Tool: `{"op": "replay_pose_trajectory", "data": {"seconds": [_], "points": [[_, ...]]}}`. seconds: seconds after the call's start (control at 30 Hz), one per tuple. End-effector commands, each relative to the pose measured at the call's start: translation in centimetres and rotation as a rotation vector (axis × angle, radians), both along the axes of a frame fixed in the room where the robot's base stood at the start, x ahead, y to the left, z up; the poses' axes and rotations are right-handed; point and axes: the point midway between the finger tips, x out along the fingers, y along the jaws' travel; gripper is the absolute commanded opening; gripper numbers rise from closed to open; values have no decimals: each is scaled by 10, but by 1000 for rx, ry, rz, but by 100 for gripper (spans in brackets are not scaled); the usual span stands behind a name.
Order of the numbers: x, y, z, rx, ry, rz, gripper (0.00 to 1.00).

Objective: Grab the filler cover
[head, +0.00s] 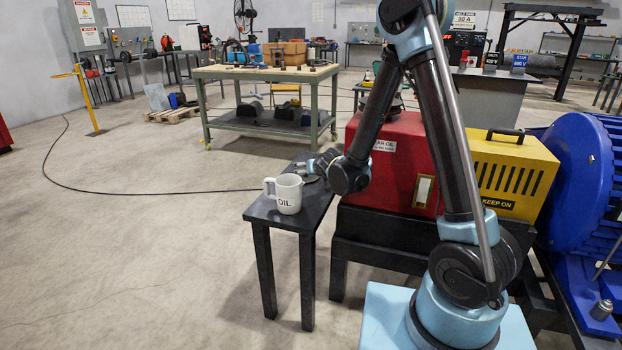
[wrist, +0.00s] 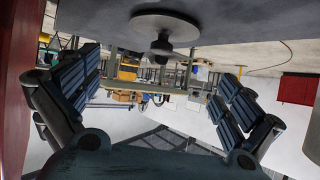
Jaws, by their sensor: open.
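The filler cover (wrist: 168,24) is a round grey disc with a dark knob. In the wrist view, which is upside down, it lies on the dark tabletop at the top of the picture, its knob pointing down into the picture. My gripper (wrist: 160,95) is open, with one ridged finger on each side of the picture. The cover is between the finger directions but apart from both fingers, and nothing is held. In the head view my gripper (head: 318,165) is low over the small black table (head: 262,212), behind the mug, and largely hides the cover.
A white mug marked OIL (head: 287,194) stands near the table's front edge, close to my gripper. A red gear oil box (head: 398,185) rises just right of the table. A yellow box (head: 512,170) and blue motor (head: 580,165) stand farther right.

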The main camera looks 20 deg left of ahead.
Motion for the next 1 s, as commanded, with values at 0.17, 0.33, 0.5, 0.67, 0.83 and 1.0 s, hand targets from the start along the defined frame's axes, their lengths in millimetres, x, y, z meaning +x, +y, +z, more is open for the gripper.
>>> {"op": "replay_pose_trajectory", "data": {"seconds": [0.17, 0.33, 0.5, 0.67, 0.83, 1.0], "points": [[-4, 7, -10, -24, -35, 26, 100], [6, 15, -17, -29, -41, 29, 100], [24, 26, -29, -29, -40, 30, 100], [39, 34, -38, -28, -40, 30, 100], [46, 38, -42, -28, -40, 31, 100], [51, 41, -46, -28, -40, 31, 100]]}}
